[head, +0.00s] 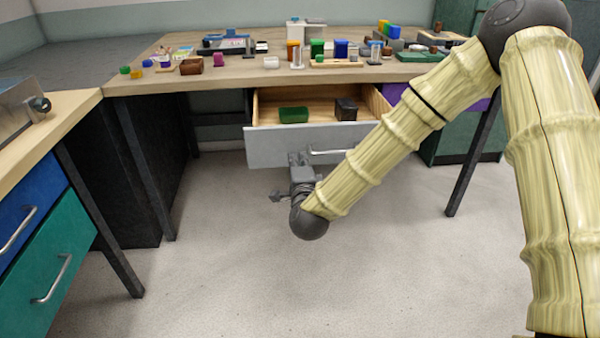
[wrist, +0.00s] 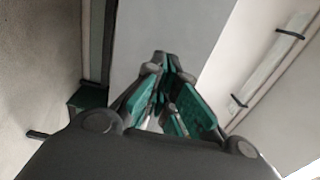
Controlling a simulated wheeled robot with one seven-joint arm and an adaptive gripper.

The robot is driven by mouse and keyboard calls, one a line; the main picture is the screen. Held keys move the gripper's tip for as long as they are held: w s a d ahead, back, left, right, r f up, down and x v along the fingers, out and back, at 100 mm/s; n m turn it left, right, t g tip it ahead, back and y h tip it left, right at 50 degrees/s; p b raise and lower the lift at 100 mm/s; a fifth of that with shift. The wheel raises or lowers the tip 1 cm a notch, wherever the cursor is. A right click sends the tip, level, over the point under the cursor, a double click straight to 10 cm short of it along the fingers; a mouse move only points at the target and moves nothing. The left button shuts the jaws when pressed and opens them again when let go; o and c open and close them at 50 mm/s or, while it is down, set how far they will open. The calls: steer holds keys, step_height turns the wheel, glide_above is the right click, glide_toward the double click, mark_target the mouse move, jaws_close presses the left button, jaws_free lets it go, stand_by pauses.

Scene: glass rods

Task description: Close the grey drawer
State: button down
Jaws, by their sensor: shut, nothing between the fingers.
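The grey drawer (head: 262,146) stands pulled out under the wooden table in the head view. A green block (head: 293,115) and a dark block (head: 346,109) lie inside it. Its bar handle (head: 338,151) is on the front face. My gripper (head: 298,158) is in front of the drawer's face, left of the handle. In the wrist view my gripper (wrist: 172,60) is shut and empty, its tips by the pale grey drawer front (wrist: 165,28). I cannot tell whether they touch it. The handle (wrist: 265,68) shows at the right there.
The wooden table (head: 135,88) above holds several small coloured objects and blocks. A bench with a blue drawer (head: 28,205) and a teal drawer (head: 50,290) stands at the left. A purple drawer front (head: 395,93) is right of the grey one. The floor (head: 230,270) in front is clear.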

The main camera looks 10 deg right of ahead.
mark_target(296, 147)
steer(key=shift+w, duration=1.85)
